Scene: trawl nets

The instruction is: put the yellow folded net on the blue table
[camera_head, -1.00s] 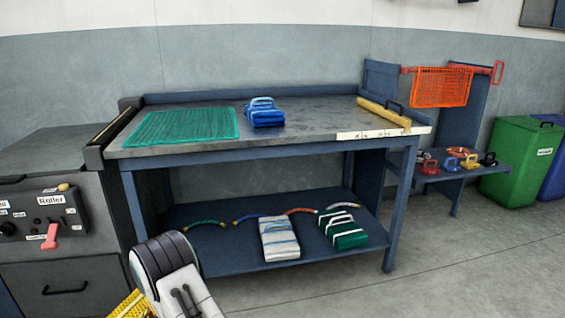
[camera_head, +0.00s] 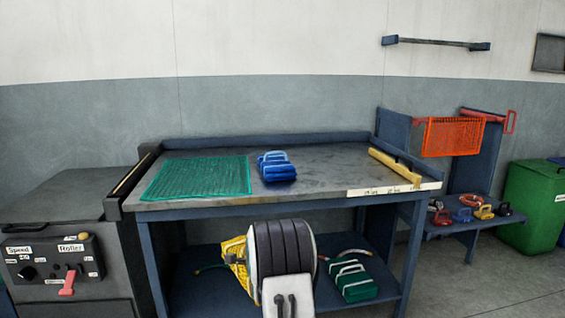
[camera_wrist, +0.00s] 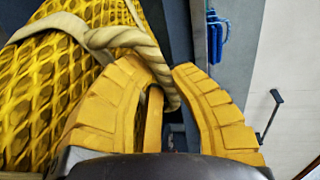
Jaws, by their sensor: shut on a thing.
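The yellow folded net (camera_head: 235,262) shows partly in the head view, left of my dark arm, in front of the blue table. In the wrist view the yellow net (camera_wrist: 45,100) fills the left side, with beige rope around it. My gripper (camera_wrist: 168,82) is shut on the net's rope handle in the wrist view. In the head view my arm hides the gripper and part of the net. The blue table (camera_head: 325,180) has a grey, worn top and a blue frame. The net appears below the tabletop's level in the picture.
On the tabletop lie a green net sheet (camera_head: 198,178), a blue folded net (camera_head: 277,168) and a yellow bar (camera_head: 398,166) at the right. Bare top lies between the blue net and the bar. A green folded net (camera_head: 352,280) lies on the lower shelf. A roller machine (camera_head: 60,255) stands left.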

